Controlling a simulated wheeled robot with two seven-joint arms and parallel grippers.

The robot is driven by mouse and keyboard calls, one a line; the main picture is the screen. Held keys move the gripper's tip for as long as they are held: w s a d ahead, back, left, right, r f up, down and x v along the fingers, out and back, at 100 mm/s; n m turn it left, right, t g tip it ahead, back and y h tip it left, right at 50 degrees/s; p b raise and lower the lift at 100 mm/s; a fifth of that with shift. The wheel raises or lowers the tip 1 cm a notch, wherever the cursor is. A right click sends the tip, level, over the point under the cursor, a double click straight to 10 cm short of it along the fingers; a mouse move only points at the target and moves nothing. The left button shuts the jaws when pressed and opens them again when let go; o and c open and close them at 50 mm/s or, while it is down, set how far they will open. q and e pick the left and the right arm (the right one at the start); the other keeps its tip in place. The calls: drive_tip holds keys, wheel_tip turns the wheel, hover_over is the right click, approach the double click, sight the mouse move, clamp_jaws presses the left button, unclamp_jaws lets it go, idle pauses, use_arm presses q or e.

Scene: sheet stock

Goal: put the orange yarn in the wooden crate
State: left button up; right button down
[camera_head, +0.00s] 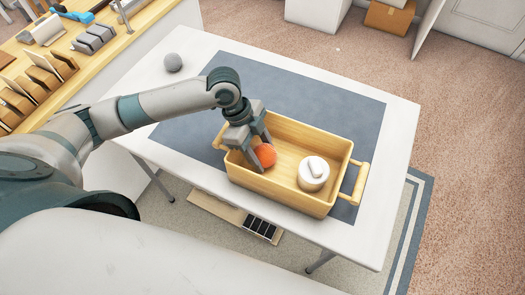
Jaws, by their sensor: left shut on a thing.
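The orange yarn (265,155) is a small ball at the left end of the wooden crate (275,190). My left gripper (257,151) reaches down over the crate's left end and is shut on the orange yarn, its fingers partly beside the ball. The yarn is within the crate's outline; whether it touches the crate floor I cannot tell. The crate is a light wooden box with a handle at its right end. A white round lidded container (313,174) sits inside its right half. My right gripper does not show.
The crate stands on a blue-grey mat (330,103) on a white table (400,135). A grey ball (173,62) lies at the table's back left. The mat behind the crate is clear. A wooden counter with several racks is at the far left.

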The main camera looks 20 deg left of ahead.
sight(259, 147)
use_arm(q)
drive_tip(key=shift+f, duration=0.15)
drive_tip(key=o, duration=1)
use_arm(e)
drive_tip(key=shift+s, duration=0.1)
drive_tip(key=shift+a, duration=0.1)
use_arm(q)
drive_tip(key=shift+a+r, duration=0.25)
drive_tip(key=shift+r, duration=0.45)
drive_tip(key=b+v, duration=0.1)
drive_tip(key=v, duration=0.4)
drive_tip(key=shift+w+r+b, duration=0.1)
drive_tip(key=shift+b, duration=0.2)
drive_tip(key=v, duration=0.5)
drive_tip(key=shift+a+r+b, duration=0.2)
drive_tip(key=shift+r+b, duration=0.1)
drive_tip(key=shift+b, duration=0.1)
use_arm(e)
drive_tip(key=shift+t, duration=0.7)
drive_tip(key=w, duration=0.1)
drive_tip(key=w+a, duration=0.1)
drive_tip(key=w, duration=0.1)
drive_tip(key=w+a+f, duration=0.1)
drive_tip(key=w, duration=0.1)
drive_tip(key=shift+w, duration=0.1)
